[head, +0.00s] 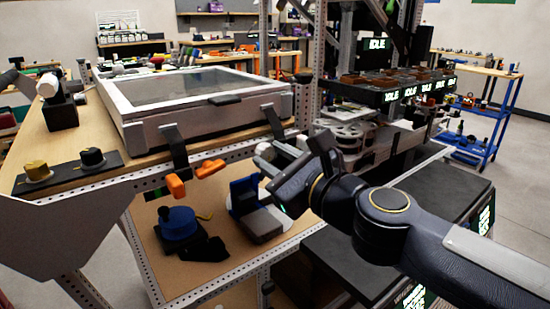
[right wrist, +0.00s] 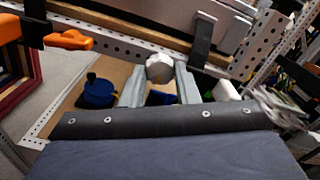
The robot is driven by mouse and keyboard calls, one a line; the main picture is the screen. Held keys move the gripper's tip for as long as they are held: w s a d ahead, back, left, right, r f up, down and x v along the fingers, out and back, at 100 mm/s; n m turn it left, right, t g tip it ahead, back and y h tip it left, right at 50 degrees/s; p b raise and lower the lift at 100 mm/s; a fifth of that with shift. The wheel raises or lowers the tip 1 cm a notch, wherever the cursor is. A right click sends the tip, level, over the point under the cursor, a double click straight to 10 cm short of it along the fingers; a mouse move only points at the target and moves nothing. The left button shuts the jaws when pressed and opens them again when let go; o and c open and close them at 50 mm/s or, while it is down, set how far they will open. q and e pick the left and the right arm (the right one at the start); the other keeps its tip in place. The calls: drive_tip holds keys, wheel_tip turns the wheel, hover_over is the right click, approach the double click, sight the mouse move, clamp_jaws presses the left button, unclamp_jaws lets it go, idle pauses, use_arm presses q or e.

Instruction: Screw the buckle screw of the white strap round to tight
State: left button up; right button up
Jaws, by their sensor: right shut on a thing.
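My right gripper (head: 268,152) reaches in from the right, at the front edge of the cart's upper deck. In the right wrist view its two grey fingers (right wrist: 160,86) are closed on a small pale, faceted piece, which looks like the buckle screw (right wrist: 159,68). The piece sits between the fingertips, just below the deck edge. A dark strap end (head: 275,124) hangs over the edge right above the gripper; it also shows in the right wrist view (right wrist: 203,40). I cannot make out the white strap itself, as the gripper covers this spot. My left gripper is not in view.
A framed glass-topped case (head: 200,85) stands on the wooden deck. Orange pieces (head: 175,187) hang at the edge to the left. A blue round thing (head: 178,222) and a blue-and-grey item (head: 262,222) stand on the shelf below. Metal posts rise just right.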

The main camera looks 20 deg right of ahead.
drive_tip(key=o, duration=1)
drive_tip(key=shift+s+d+r, duration=0.1)
drive_tip(key=shift+s+d, duration=0.05)
drive_tip(key=shift+s, duration=0.2)
drive_tip(key=p+v, duration=0.4)
drive_tip(key=v, duration=0.3)
